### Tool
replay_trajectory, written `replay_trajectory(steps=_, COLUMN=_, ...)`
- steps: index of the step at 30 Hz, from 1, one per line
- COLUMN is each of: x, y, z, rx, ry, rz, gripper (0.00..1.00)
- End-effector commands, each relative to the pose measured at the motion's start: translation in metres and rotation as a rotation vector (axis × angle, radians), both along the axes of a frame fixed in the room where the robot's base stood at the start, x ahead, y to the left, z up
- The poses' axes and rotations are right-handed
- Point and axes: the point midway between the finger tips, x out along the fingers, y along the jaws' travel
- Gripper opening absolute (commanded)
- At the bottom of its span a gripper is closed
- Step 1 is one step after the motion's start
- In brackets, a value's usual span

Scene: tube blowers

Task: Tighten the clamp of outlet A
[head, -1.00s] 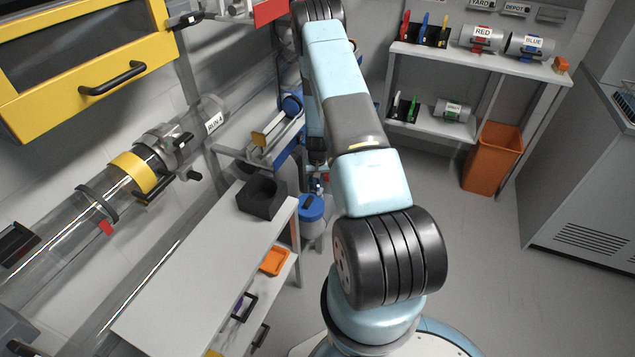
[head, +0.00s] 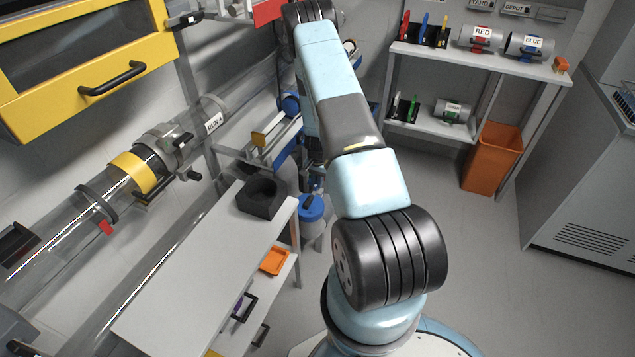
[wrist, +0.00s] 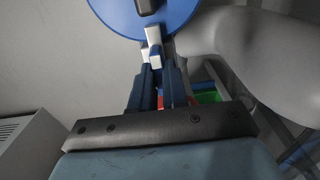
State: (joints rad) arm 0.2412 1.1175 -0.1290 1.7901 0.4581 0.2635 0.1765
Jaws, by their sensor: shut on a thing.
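In the wrist view my gripper (wrist: 155,60) points up the picture, with its dark blue fingers close together and small white pieces at their ends. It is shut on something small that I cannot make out. A blue round lid (wrist: 110,14) with a dark handle lies beyond the fingertips. In the head view my arm hides most of the gripper. A clear tube labelled RUN A (head: 213,122) runs along the left wall, with a grey metal clamp (head: 180,143) and a dark knob on it. No label reading outlet A is legible, and I cannot tell which clamp is outlet A's.
A grey bench (head: 195,270) with a black holder (head: 262,199) stands at left. A blue-lidded container (head: 312,208) is beside it. A yellow cabinet (head: 85,50) hangs at upper left. Shelves (head: 490,63) and an orange bin (head: 493,158) stand at right. The floor at right is clear.

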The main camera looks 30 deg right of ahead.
Motion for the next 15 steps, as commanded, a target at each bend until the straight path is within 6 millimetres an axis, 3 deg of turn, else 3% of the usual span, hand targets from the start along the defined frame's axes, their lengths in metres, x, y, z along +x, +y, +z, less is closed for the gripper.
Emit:
replay_trajectory(steps=11, x=0.0013, y=0.0011, z=0.0004, rx=0.001, ry=-0.002, rz=-0.005, gripper=0.0)
replay_trajectory(steps=12, x=0.0013, y=0.0011, z=0.0004, rx=0.001, ry=-0.002, rz=-0.005, gripper=0.16)
replay_trajectory(steps=15, x=0.0011, y=0.0009, z=0.0004, rx=0.001, ry=-0.002, rz=-0.005, gripper=0.26)
